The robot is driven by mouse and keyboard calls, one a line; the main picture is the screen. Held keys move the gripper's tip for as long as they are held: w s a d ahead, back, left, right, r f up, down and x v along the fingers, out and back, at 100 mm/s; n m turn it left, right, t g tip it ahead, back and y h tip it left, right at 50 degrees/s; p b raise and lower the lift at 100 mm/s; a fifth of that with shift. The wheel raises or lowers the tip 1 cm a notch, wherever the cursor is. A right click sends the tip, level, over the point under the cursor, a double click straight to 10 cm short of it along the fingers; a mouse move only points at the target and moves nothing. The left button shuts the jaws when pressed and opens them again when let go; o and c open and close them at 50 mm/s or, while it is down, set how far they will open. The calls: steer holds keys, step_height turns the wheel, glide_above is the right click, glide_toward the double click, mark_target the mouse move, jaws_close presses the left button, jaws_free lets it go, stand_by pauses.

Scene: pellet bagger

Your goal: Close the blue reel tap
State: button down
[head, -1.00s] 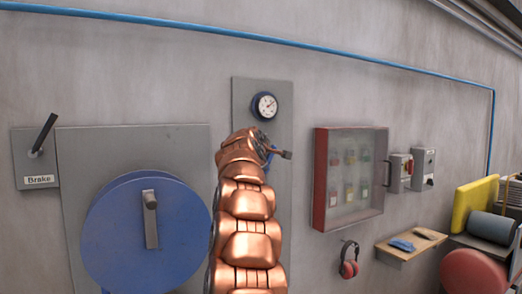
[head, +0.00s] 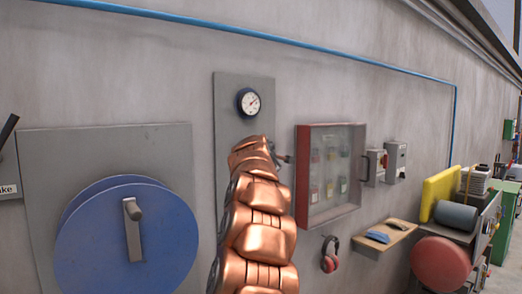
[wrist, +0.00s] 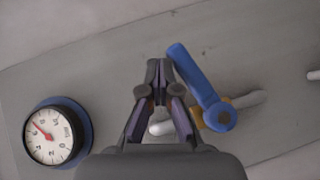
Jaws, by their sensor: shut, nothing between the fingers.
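The blue tap lever (wrist: 195,75) shows in the wrist view, slanting up and left from its round pivot (wrist: 220,117). It sits on a brass-coloured valve body with a pale pipe running right. My gripper (wrist: 159,66) is shut and empty, its fingertips just left of the lever's free end; I cannot tell if they touch. In the head view my copper arm hides the tap, on the grey panel (head: 228,92) below the gauge (head: 248,101). The big blue reel (head: 95,243) is left of my arm.
The gauge (wrist: 50,135) is at the left in the wrist view. Right of my arm, a red-framed glass cabinet (head: 303,185) hangs on the wall, with switch boxes (head: 396,160) beyond it. Red ear defenders (head: 330,262) and a small shelf (head: 380,243) are below.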

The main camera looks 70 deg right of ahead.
steer(key=shift+s+d+f+p, duration=0.1)
steer(key=shift+d+f+p, duration=0.15)
steer(key=shift+p, duration=0.2)
steer(key=shift+s+d+f+m+y+p, duration=0.1)
steer(key=shift+d+f+m+y+p, duration=0.15)
steer(key=shift+y+p, duration=0.3)
steer(key=shift+f, duration=0.15)
